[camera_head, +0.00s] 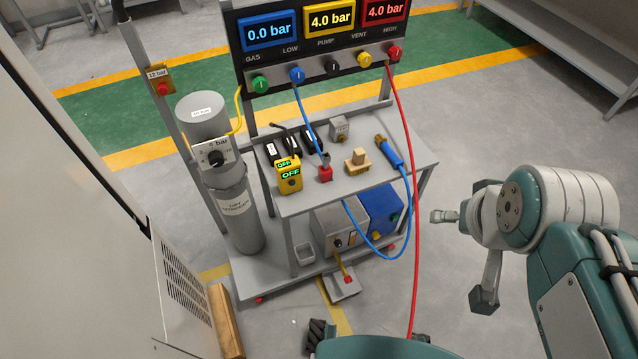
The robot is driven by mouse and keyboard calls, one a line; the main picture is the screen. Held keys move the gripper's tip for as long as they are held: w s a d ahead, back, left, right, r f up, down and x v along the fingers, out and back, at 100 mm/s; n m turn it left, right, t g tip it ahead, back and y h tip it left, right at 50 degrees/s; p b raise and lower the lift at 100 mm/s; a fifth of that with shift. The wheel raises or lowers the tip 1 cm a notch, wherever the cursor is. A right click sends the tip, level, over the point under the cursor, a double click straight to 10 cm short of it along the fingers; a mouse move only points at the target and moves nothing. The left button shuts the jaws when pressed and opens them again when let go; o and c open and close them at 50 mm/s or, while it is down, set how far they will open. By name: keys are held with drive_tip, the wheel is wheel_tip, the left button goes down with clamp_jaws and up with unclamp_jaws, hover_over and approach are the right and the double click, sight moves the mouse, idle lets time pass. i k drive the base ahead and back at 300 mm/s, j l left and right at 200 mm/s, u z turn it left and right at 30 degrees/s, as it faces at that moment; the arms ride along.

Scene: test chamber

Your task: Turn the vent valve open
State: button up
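The vent valve (365,60) is a yellow round knob with a white mark, below the VENT label on the upright panel (318,75). It sits between the black pump knob (332,66) and the red high knob (394,53). My gripper (447,216) is at the right, to the right of the cart and well apart from the panel. Nothing shows in its grasp, and its finger opening is not clear from this angle.
A blue hose (297,110) and a red hose (413,200) hang from the panel. The cart's top (310,197) holds several tools and small boxes. A grey gas cylinder (236,215) stands at its left. The floor (500,120) right of the cart is clear.

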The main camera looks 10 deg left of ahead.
sight(364, 58)
drive_tip(key=i+u, duration=0.3)
drive_tip(key=u, duration=0.2)
drive_tip(key=i+l+u, duration=0.25)
drive_tip(key=u, duration=0.25)
